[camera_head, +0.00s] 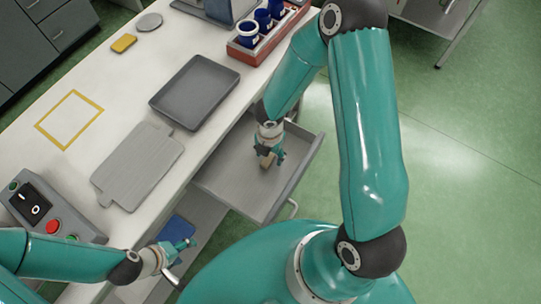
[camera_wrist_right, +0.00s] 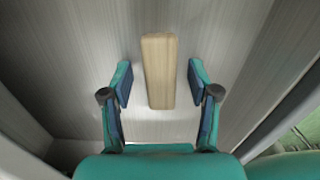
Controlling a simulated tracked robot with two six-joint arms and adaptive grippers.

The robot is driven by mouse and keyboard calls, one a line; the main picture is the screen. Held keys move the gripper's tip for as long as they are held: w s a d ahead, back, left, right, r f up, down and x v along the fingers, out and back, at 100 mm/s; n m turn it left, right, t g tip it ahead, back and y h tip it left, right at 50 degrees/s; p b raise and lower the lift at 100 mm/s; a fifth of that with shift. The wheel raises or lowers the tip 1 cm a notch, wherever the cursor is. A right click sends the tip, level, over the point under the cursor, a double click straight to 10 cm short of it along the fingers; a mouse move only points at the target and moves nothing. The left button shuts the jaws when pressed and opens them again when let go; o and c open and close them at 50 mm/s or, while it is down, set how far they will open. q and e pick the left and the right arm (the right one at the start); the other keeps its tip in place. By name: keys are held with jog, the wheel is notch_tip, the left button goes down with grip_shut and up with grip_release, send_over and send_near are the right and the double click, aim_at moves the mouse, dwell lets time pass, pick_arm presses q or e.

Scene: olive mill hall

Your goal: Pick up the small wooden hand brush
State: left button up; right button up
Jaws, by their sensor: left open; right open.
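The small wooden hand brush (camera_wrist_right: 159,72) lies in an open grey drawer (camera_head: 228,186). In the right wrist view its pale wooden top runs lengthwise between the two fingers; bristles are not visible. It also shows small and partly covered in the head view (camera_head: 268,160). My right gripper (camera_wrist_right: 160,88) is open, reaching down into the drawer, with one finger on each side of the brush and a gap on both sides. My left gripper (camera_head: 190,243) is open and empty near the lower front of the bench, beside a drawer handle.
The drawer walls stand close around my right gripper. On the white bench (camera_head: 110,100) are a dark tray (camera_head: 195,92), a grey board (camera_head: 137,165), a yellow outline, a yellow sponge (camera_head: 123,43), a red crate (camera_head: 240,51) with blue cups, and a control box (camera_head: 45,210).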

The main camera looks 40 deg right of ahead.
jog(key=shift+c, duration=0.3)
grip_shut()
jog(key=shift+r+p, duration=0.4)
jog(key=shift+r, duration=0.4)
notch_tip(320, 180, up, 8)
jog(key=p, duration=0.2)
jog(key=shift+w+r+p, duration=0.1)
jog(key=shift+p, duration=0.25)
notch_tip(320, 180, up, 10)
jog(key=shift+p, duration=0.4)
